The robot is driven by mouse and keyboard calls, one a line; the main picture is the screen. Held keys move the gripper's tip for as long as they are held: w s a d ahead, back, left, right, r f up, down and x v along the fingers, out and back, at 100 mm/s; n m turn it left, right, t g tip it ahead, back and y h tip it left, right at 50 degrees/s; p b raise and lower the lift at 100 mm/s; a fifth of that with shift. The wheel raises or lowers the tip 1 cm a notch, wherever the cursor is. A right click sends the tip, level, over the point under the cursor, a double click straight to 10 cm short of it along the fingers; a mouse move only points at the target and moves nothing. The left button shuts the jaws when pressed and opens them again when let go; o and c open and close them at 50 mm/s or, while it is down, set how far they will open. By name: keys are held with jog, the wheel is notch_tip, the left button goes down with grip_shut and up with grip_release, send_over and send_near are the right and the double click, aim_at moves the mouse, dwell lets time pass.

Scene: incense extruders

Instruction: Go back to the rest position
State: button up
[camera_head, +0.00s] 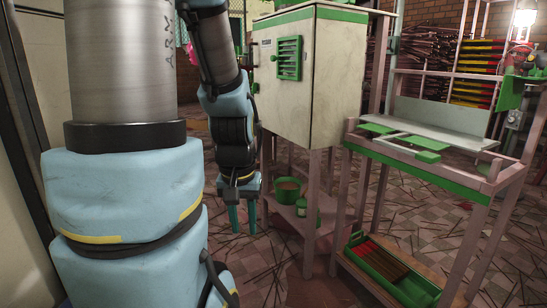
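My gripper (243,219) hangs down in the middle of the view, left of the cream cabinet. Its two teal fingers point at the floor with a gap between them. It is open and nothing shows between the fingers. My blue and grey arm fills the left of the view and reaches down to the gripper. The rest position itself is not marked by anything in view.
A cream cabinet (335,75) with a green vent stands right of my gripper. A pink-framed bench (455,170) stands at right, with a green tray (385,270) of sticks below. Sticks litter the floor.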

notch_tip(320, 180, up, 38)
jog(key=p, duration=3.5)
jog(key=shift+p, duration=0.4)
